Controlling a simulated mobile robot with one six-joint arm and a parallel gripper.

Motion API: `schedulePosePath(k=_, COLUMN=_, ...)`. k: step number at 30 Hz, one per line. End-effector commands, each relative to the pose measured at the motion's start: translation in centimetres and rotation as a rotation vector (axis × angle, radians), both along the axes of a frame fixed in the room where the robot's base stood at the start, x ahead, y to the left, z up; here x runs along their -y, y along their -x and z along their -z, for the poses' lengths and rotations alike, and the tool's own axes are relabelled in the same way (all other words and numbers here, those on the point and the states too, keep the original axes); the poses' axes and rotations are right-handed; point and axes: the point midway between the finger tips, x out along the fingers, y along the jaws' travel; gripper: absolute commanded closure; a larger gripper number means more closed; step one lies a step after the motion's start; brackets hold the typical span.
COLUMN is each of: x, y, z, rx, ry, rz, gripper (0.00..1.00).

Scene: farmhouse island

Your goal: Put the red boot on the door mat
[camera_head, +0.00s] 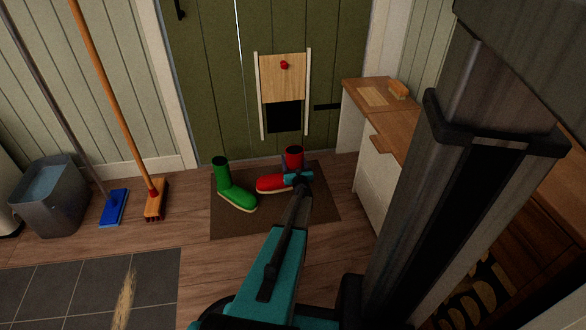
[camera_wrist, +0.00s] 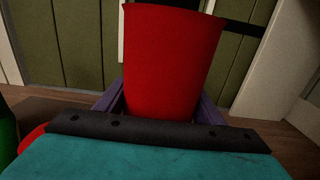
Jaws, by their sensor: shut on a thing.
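The red boot (camera_head: 271,184) is upright at the door mat (camera_head: 224,223), over its right part in the head view. Its toe points left. My gripper (camera_head: 299,177) is shut on the boot's shaft. In the wrist view the red boot (camera_wrist: 170,60) fills the middle, with the purple fingers of my gripper (camera_wrist: 160,108) on either side of the shaft. I cannot tell whether the sole touches the mat. The lower boot is mostly hidden in the wrist view.
A green boot (camera_head: 234,186) stands on the mat's left part. Behind is a green door (camera_head: 215,100) with a wooden flap (camera_head: 284,82). A cabinet (camera_head: 372,180) stands close on the right. A broom (camera_head: 155,200), blue mop (camera_head: 114,208) and grey bin (camera_head: 50,203) are at left.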

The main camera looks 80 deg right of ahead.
Motion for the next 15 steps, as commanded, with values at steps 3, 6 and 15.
schedulePosePath(k=3, x=0.1, y=0.0, z=1.0, rx=0.001, ry=0.001, rz=0.0, gripper=0.87)
schedulePosePath(k=6, x=0.1, y=0.0, z=2.3, rx=0.0, ry=0.001, rz=0.0, gripper=0.87)
schedulePosePath(k=15, x=0.0, y=0.0, z=4.9, rx=0.003, ry=0.001, rz=0.0, gripper=0.87)
